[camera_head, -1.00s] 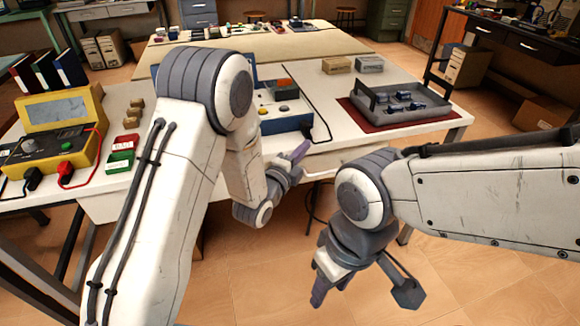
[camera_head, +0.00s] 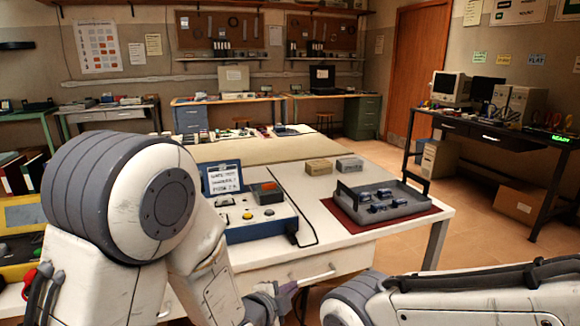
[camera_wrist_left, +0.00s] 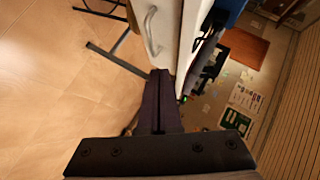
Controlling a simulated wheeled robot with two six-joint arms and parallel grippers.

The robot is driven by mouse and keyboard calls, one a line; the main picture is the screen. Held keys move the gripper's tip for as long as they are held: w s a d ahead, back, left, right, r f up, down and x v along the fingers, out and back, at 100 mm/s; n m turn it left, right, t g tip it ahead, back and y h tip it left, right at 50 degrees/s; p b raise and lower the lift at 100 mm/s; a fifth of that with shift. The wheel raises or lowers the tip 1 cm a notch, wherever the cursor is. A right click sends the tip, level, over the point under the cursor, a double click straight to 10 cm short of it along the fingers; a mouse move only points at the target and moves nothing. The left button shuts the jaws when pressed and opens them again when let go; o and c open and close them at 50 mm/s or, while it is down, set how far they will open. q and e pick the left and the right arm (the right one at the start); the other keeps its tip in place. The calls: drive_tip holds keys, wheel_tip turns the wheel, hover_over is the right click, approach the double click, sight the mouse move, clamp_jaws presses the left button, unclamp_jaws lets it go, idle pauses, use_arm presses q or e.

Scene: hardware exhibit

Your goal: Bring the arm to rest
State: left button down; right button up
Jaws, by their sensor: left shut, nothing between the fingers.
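My left arm comes in from the left and bends down in front of the white table (camera_head: 375,247). Its left gripper (camera_head: 288,296) is low at the picture's bottom, beside the table's front edge, and partly cut off. In the left wrist view the dark fingers of the left gripper (camera_wrist_left: 160,98) are together with nothing between them. They point toward the table's white front and its handle (camera_wrist_left: 151,32); I cannot tell whether they touch it. My right arm lies along the bottom right of the head view; its gripper is out of the picture.
A grey tray (camera_head: 345,205) of small parts sits on a red mat (camera_head: 410,222). Two small boxes (camera_head: 319,167) stand behind. Open floor lies right of the table.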

use_arm(q)
drive_tip(key=s+a+r+n+g+y, duration=0.25)
drive_tip(key=s+n+g, duration=0.35)
drive_tip(key=s, duration=0.8)
drive_tip(key=s+a+r+n+g+y, duration=0.1)
drive_tip(key=s+a+n+g+y, duration=0.3)
drive_tip(key=s, duration=1)
wheel_tip(320, 180, up, 18)
drive_tip(key=d+n+g+h+p, duration=0.1)
drive_tip(key=p, duration=1.7)
drive_tip(key=shift+w+d+n, duration=0.3)
drive_tip(key=shift+d, duration=0.1)
drive_tip(key=shift+h, duration=0.25)
drive_tip(key=shift+a, duration=0.1)
